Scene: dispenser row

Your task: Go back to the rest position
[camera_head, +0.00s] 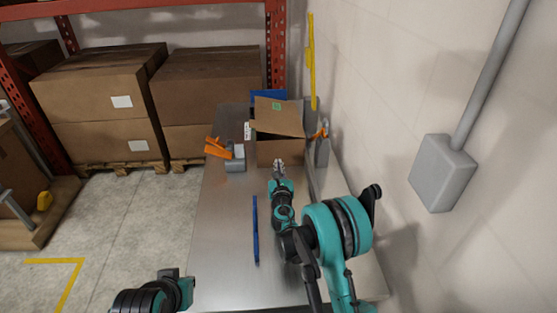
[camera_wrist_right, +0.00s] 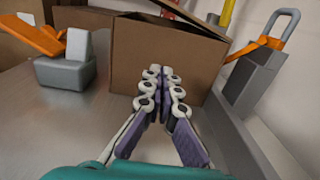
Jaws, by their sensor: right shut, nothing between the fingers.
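My right gripper (camera_head: 279,166) reaches forward over the metal table and is shut and empty. In the right wrist view its fingertips (camera_wrist_right: 161,77) meet just in front of a cardboard box (camera_wrist_right: 163,50). I cannot tell whether they touch the box. The same open-flapped box (camera_head: 279,153) stands at the far end of the table in the head view. My left arm (camera_head: 150,298) shows at the bottom left edge of the head view; its gripper fingers are not in view.
Grey dispensers with orange parts stand left (camera_head: 235,162) and right (camera_head: 322,152) of the box. A blue strip (camera_head: 255,230) lies along the metal table (camera_head: 222,250). A wall with a grey electrical box (camera_head: 442,172) rises close on the right. The table's left part is clear.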

